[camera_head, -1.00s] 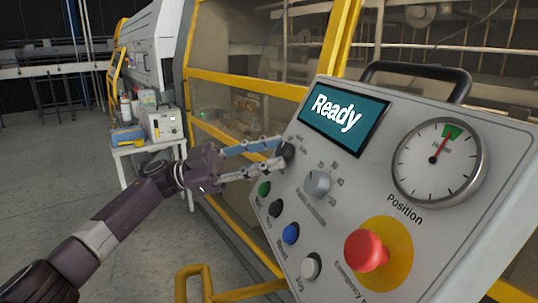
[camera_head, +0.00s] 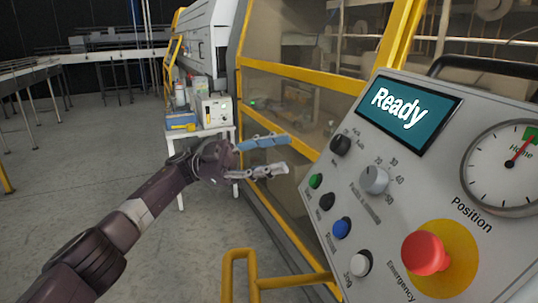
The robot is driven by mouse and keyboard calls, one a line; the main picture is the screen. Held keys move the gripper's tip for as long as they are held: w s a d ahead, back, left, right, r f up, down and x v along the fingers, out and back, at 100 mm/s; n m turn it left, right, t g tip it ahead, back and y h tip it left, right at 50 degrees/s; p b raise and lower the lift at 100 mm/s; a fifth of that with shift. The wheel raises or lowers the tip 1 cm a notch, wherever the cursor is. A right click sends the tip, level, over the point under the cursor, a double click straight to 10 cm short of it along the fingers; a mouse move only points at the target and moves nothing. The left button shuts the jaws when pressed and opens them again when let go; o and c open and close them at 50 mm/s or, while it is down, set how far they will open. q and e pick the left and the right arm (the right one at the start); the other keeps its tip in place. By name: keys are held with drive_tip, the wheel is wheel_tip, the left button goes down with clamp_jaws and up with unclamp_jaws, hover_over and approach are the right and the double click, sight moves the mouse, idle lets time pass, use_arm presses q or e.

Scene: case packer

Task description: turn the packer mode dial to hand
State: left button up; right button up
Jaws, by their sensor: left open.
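The packer's control panel (camera_head: 425,165) fills the right side, its screen (camera_head: 408,112) reading "Ready". The mode dial (camera_head: 341,144) is a small black knob at the panel's upper left, with small labels around it that I cannot fully read; its pointer direction is too small to tell. My left gripper (camera_head: 287,154) is open and empty, to the left of the dial and clearly apart from it, its fingers pointing right toward the panel. My right gripper is not in view.
A grey speed knob (camera_head: 374,180) sits below right of the dial. Green (camera_head: 316,181), black, blue (camera_head: 341,228) and white buttons run down the panel. A red emergency button (camera_head: 426,253) is lower right. A yellow rail (camera_head: 240,268) stands in front.

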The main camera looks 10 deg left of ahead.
use_arm(q)
drive_tip(key=shift+v, duration=0.95)
